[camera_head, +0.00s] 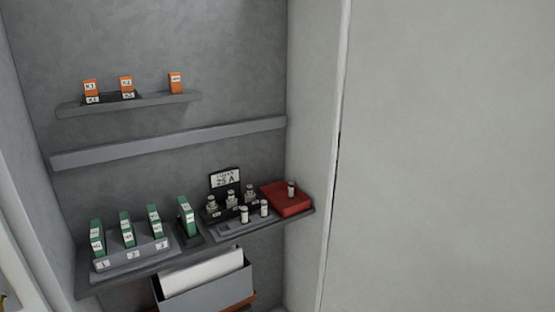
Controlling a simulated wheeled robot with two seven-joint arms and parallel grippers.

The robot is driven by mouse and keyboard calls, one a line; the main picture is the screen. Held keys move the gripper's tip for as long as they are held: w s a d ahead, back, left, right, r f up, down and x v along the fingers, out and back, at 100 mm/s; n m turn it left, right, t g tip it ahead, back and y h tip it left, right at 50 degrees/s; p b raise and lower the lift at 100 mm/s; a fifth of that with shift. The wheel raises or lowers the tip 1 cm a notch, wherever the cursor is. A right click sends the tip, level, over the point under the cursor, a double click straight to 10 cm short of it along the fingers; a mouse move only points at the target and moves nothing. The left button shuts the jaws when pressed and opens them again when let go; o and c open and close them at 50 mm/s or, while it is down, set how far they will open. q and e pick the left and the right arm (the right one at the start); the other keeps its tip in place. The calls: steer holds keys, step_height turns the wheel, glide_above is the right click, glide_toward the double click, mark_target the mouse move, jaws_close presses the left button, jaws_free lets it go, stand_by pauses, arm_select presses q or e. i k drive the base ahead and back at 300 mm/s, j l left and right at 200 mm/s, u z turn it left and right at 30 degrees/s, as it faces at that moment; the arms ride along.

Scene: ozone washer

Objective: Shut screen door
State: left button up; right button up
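I cannot clearly identify a screen door in the head view. A large flat pale panel (450,150) fills the right side. A light vertical edge strip (335,130) and a thin dark gap run along its left side, and I cannot tell whether it is a door or a wall. A pale slanted edge (22,262) at the lower left may belong to another panel or a door, cut off by the frame. The recess between them is open to view. Neither of my grippers shows.
Inside the recess, an upper shelf (150,103) holds orange boxes, with a bare grey ledge (165,145) below. A lower shelf (190,258) holds green boxes, small vials and a red block (287,200). A grey bin (208,290) with a white sheet hangs beneath.

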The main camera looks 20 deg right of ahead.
mark_target(445, 198)
steer(key=k+l+u, duration=0.3)
steer(key=k+l, duration=0.2)
steer(key=l, duration=0.5)
steer(key=k+l+u, duration=0.3)
steer(key=k+l, duration=0.35)
steer(key=l, duration=0.25)
steer(key=k+l+u, duration=0.3)
steer(key=k+l, duration=0.4)
steer(key=l+u, duration=0.1)
steer(key=l, duration=0.35)
steer(key=k+l+u, duration=0.15)
steer(key=l, duration=0.3)
steer(key=l+u, duration=0.1)
steer(key=l, duration=0.35)
steer(key=k+l+u, duration=0.1)
steer(key=l, duration=0.35)
steer(key=i+l, duration=0.15)
steer(key=l, duration=0.25)
steer(key=i+l+u, duration=0.1)
steer(key=l, duration=0.3)
steer(key=i+l, duration=0.2)
steer(key=l, duration=0.2)
steer(key=u, duration=0.05)
